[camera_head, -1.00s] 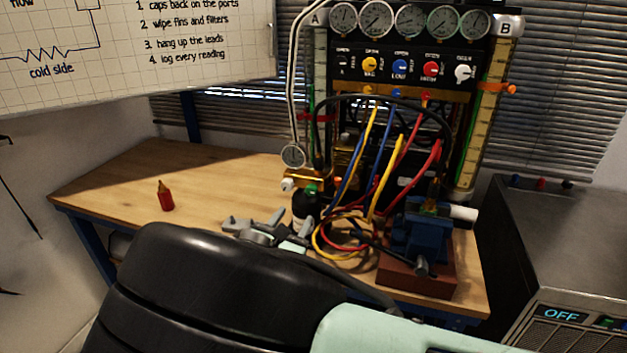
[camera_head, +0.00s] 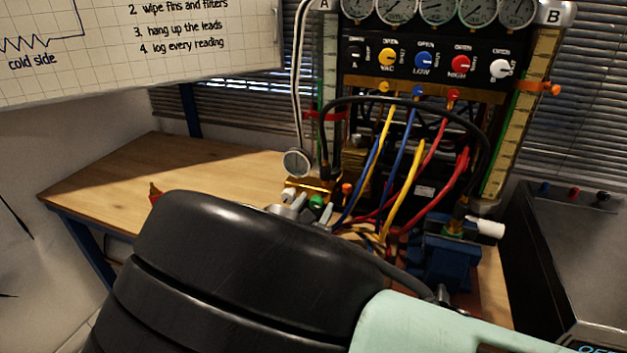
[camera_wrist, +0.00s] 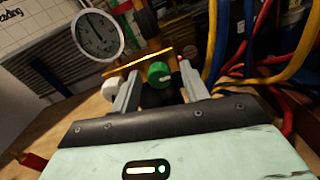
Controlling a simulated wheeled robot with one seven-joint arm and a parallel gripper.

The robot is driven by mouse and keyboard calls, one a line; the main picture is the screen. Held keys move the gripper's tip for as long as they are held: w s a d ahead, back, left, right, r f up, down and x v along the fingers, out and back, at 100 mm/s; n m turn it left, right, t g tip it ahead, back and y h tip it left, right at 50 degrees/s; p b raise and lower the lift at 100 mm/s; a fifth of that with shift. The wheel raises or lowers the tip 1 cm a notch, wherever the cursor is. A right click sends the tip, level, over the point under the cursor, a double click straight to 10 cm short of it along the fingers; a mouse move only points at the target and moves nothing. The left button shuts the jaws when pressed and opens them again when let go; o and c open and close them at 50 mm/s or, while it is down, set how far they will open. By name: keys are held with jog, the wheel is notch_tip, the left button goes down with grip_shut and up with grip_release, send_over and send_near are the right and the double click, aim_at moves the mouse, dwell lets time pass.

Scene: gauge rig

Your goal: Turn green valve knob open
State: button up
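The green valve knob (camera_head: 317,202) sits low on the brass block at the left foot of the gauge rig. In the wrist view the green knob (camera_wrist: 158,72) shows between the fingers, with a pale mark on its face. My gripper (camera_wrist: 160,80) is open, one finger on each side of the knob, with a visible gap on both sides. In the head view my gripper (camera_head: 304,212) is partly hidden behind my black arm link, just in front of the knob. I cannot tell the exact depth between fingertips and knob.
A white knob (camera_wrist: 110,90) is close beside the left finger. A round gauge (camera_wrist: 98,33) stands above it. Yellow, blue and red hoses (camera_head: 400,190) hang close on the right, above a blue vise (camera_head: 440,262). The bench (camera_head: 170,165) is mostly clear at left.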

jog(key=c, duration=0.8)
jog(key=n+p, duration=0.4)
jog(key=shift+r+n, duration=0.15)
jog(key=shift+n, duration=0.25)
jog(key=n+p, duration=0.2)
jog(key=n, duration=0.2)
jog(key=shift+p, duration=0.3)
jog(key=n+p, duration=0.1)
jog(key=n, duration=0.4)
jog(key=shift+p, duration=0.4)
jog(key=shift+f+n+p, duration=0.2)
jog(key=shift+n+p, duration=0.35)
jog(key=shift+n, duration=1.45)
